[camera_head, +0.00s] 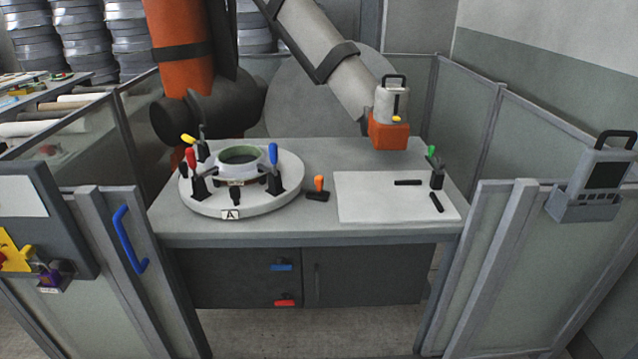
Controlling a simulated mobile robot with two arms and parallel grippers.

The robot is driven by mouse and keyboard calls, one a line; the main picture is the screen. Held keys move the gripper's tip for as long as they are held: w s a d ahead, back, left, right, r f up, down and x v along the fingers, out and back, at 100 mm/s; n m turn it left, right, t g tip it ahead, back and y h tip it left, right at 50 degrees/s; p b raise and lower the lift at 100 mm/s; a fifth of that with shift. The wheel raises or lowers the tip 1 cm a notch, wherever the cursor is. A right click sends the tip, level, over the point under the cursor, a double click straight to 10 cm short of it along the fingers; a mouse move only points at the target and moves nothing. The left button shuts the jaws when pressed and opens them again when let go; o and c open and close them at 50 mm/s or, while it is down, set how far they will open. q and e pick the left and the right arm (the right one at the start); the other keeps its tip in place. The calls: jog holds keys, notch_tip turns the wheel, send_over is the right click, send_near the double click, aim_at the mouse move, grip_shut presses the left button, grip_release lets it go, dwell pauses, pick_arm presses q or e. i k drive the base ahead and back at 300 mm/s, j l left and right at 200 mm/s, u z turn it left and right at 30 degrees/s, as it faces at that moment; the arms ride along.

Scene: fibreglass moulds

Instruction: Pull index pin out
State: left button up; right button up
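A round grey turntable (205,208) with a label "A" sits on the left of the grey bench. An orange-knobbed upright pin in a black base (318,188) stands right beside its right edge; it looks like the index pin, but I cannot tell how deep it sits. A ring-shaped mould (240,168) with a greenish inside is on the turntable. Clamps with red (191,158), yellow (188,139) and blue (273,153) handles stand around it. Neither of my grippers is in view.
A large orange and grey arm (185,45) with an orange-and-white tool (389,125) hangs behind the bench (300,232). A white board (380,208) holds small black parts. Fence panels flank the front gap; the left has a blue handle (128,240), the right a pendant (598,180).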

aim_at(319, 179)
jog(key=i+j, duration=0.5)
jog(key=i, duration=0.15)
jog(key=i+j+u, duration=0.1)
jog(key=i+j, duration=0.4)
jog(key=i, duration=0.1)
